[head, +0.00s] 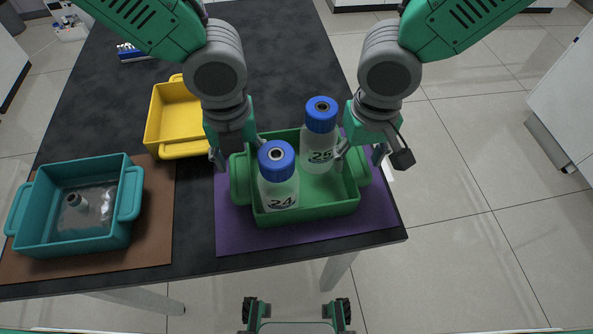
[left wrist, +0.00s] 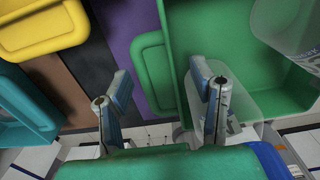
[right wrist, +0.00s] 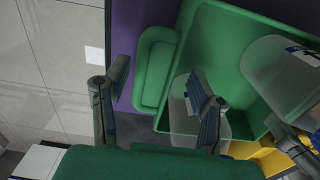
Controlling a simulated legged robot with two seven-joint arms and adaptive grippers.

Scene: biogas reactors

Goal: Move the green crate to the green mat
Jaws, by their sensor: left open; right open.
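The green crate (head: 310,214) sits on a purple mat (head: 235,236) and holds two blue-capped bottles, 24 (head: 278,185) and 25 (head: 319,150). My left gripper (head: 238,154) is open at the crate's left handle. In the left wrist view that handle (left wrist: 155,72) lies between the spread fingers (left wrist: 160,82). My right gripper (head: 362,154) is open at the right handle, which lies between its fingers (right wrist: 155,82) in the right wrist view (right wrist: 155,68). I cannot tell whether any finger touches the crate. No green mat is in view.
A teal crate (head: 70,243) with a bottle-like item inside sits on a brown mat (head: 155,235) at left. A yellow crate (head: 155,120) stands behind it. A small blue-and-white item (head: 133,52) lies farther back. The dark table's (head: 270,40) far middle is clear.

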